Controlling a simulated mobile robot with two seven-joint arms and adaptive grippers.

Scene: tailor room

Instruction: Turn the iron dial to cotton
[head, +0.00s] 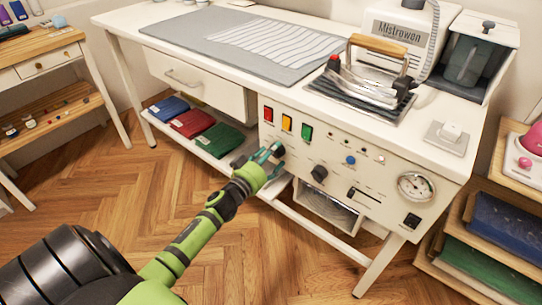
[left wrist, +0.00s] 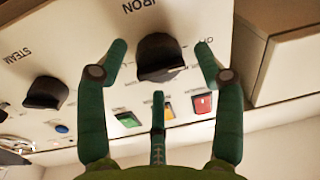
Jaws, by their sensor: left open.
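The iron dial (head: 279,150) is a black knob on the white front panel, at the panel's left end below the coloured switches. In the left wrist view the iron dial (left wrist: 158,58) shows large, under the rotated word IRON. My left gripper (head: 267,157) is at the dial. In the left wrist view its green fingers (left wrist: 160,52) are open, one on each side of the knob with visible gaps, and a third finger lies below it. The dial's setting marks are mostly hidden or too small to read, so its setting cannot be told. My right gripper is not in view.
The steam dial (head: 319,173) is to the right on the panel. Red, yellow and green switches (head: 287,123) sit just above. Folded cloths (head: 192,124) lie on the shelf at left. The floor (head: 110,190) in front is clear.

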